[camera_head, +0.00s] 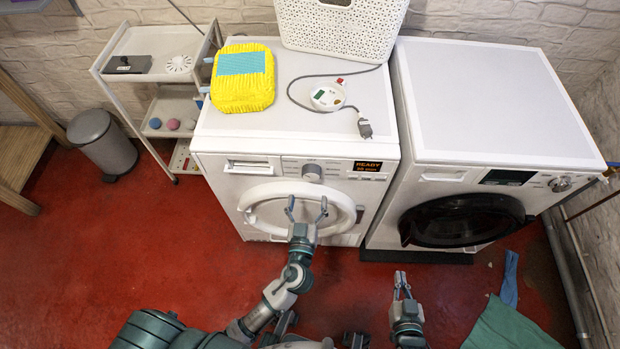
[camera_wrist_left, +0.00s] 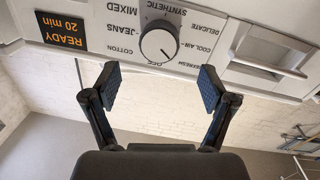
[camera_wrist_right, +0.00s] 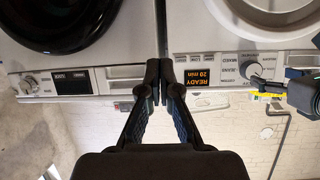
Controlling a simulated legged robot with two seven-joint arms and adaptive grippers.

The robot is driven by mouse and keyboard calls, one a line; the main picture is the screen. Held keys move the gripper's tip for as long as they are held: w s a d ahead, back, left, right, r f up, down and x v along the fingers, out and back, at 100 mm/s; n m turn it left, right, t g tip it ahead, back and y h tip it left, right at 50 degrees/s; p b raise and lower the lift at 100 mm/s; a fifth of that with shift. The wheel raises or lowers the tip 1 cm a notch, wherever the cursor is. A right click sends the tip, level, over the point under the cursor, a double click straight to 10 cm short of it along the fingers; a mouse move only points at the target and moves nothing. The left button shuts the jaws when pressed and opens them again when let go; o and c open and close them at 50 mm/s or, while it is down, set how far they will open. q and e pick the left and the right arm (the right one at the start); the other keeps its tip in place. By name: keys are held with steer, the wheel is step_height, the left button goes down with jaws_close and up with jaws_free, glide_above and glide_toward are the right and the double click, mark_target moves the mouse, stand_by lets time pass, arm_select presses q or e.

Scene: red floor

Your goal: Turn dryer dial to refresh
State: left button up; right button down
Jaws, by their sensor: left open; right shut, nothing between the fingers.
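The dryer (camera_head: 230,143) is the left white machine with a round door. Its dial (camera_head: 312,173) is on the front panel, beside a display (camera_head: 367,166) that reads READY 20 min. In the left wrist view the picture is upside down. The dial (camera_wrist_left: 159,42) has a thin mark near OFF, and the refresh label (camera_wrist_left: 181,67) is just beside it. My left gripper (camera_head: 306,212) is open in front of the panel, fingers spread either side of the dial's line and not touching it. My right gripper (camera_head: 401,290) is shut and empty, lower right.
A second white machine (camera_head: 480,95) with a dark door stands to the right. A trolley (camera_head: 160,45) and bin (camera_head: 102,145) stand left.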

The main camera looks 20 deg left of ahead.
mark_target(311, 178)
arm_select(q)
steer(key=x, duration=0.7)
steer(key=shift+w, duration=0.2)
steer(key=c, duration=1.2)
